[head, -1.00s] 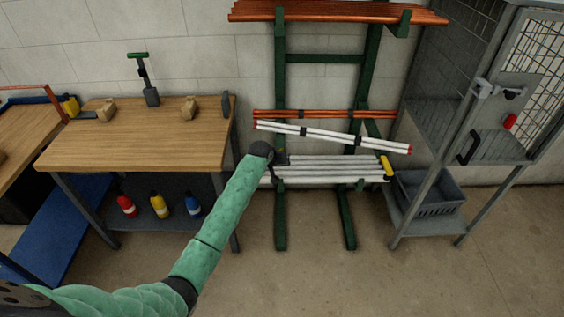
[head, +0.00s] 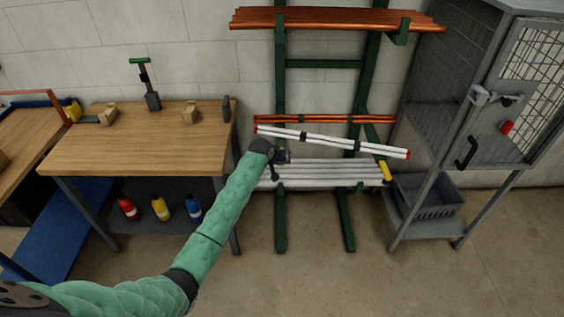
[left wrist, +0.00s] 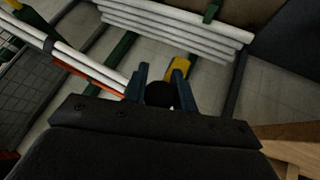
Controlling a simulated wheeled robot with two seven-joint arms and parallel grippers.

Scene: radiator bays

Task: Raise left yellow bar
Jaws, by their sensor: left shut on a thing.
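The left yellow bar (left wrist: 178,68) shows between my left gripper's blue fingers (left wrist: 163,78) in the left wrist view. These fingers are closed around it, with a round black part in front. In the head view my left gripper (head: 280,156) is at the left post of the green rack, by the left end of the lower white tubes (head: 330,173). Only a small yellow spot shows there; the rest of the bar is hidden. Another yellow bar (head: 386,171) stands at the right end of these tubes. My right gripper is not in view.
A tilted bundle of white tubes with red ends (head: 335,141) lies just above the gripper. Orange tubes (head: 325,118) are behind it. A wooden bench (head: 150,150) stands left, a mesh cage (head: 525,110) and grey crate (head: 430,197) right. The floor in front is clear.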

